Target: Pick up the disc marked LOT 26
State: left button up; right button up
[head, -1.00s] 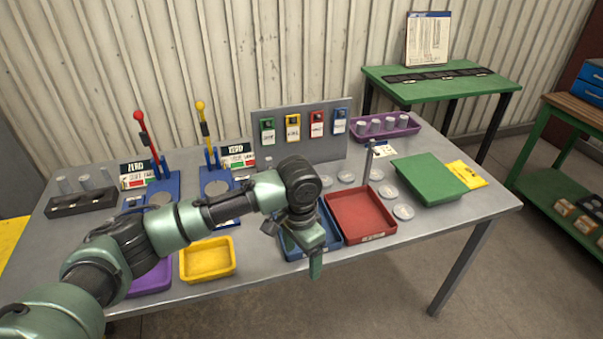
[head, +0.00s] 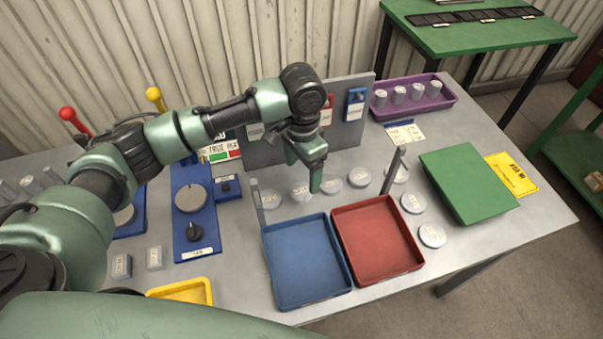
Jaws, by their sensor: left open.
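Several pale round discs lie on the grey table behind and beside the trays. Behind them are one at the left (head: 269,199), one partly behind my gripper (head: 300,191), one just right of it (head: 331,184) and another (head: 359,177). More lie to the right: one by the post (head: 397,173), one lower (head: 413,203) and one nearest the front (head: 432,235). Their markings are too small to read, so I cannot tell which is LOT 26. My left gripper (head: 304,172) is open and empty, pointing down above the row. My right gripper is out of view.
A blue tray (head: 305,262) and a red tray (head: 378,240) stand in front of the discs. Thin grey posts rise at the left (head: 257,200) and right (head: 391,172). A grey panel (head: 345,135) stands behind. A green box (head: 467,185) and purple bin (head: 447,99) are right.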

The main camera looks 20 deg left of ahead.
aim_at(301, 191)
pick_arm(q)
jog(key=shift+s+f+p, duration=0.15)
jog(key=shift+s+f, duration=0.05)
jog(key=shift+f, duration=0.4)
jog(key=shift+s+f+p, duration=0.15)
jog(key=shift+f, duration=0.45)
jog(key=f, duration=0.3)
jog(key=f+p, duration=0.1)
jog(key=shift+w+a+f, duration=0.25)
jog(key=shift+w+f, duration=0.05)
jog(key=shift+w, duration=0.05)
jog(key=shift+f, duration=0.2)
grip_shut()
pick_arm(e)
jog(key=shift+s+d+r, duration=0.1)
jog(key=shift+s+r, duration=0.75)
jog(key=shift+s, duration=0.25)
